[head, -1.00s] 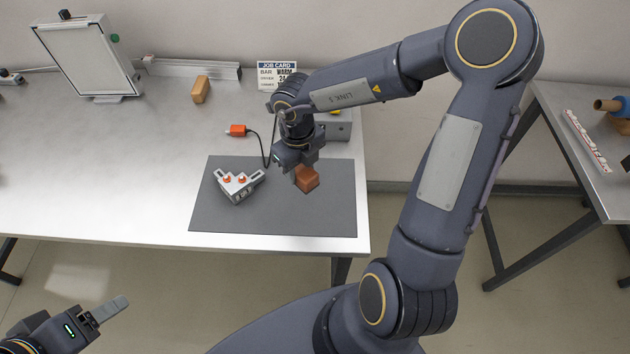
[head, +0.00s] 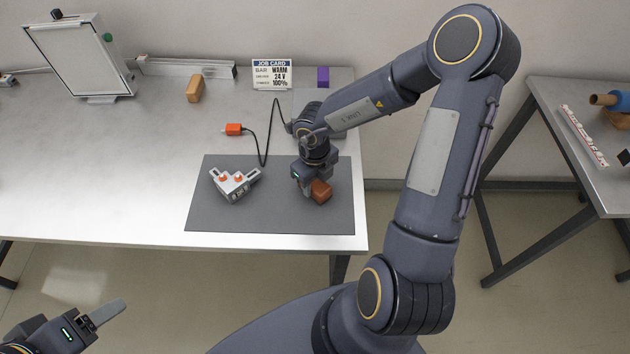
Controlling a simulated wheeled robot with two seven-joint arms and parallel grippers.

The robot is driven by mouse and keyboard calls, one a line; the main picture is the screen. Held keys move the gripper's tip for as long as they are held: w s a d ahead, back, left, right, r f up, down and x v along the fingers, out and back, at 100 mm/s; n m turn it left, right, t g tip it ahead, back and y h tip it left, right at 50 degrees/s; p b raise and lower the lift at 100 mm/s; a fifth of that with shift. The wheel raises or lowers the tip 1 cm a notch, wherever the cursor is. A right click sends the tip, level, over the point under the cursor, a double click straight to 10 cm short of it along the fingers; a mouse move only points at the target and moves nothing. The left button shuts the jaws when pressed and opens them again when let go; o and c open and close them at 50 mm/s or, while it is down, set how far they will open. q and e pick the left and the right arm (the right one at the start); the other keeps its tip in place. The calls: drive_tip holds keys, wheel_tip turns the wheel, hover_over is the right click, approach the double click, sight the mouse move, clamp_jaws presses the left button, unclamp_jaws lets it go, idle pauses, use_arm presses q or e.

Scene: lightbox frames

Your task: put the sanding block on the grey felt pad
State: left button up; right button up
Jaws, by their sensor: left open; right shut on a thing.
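The sanding block, a small reddish-brown block (head: 320,192), is in my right gripper (head: 309,187), which is shut on it. Block and gripper are over the right part of the grey felt pad (head: 270,215), which lies flat at the table's front right. I cannot tell whether the block touches the pad. The gripper's fingers partly hide the block's left side. My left gripper (head: 104,313) is open and empty at the bottom left, in front of the table and away from the pad.
A metal fixture with orange knobs (head: 234,184) stands on the pad's left part. An orange connector (head: 234,129) with a black cable lies behind the pad. A tan block (head: 195,89), a job card (head: 272,75) and a purple block (head: 323,77) stand at the back.

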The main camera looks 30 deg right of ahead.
drive_tip(key=o, duration=0.9)
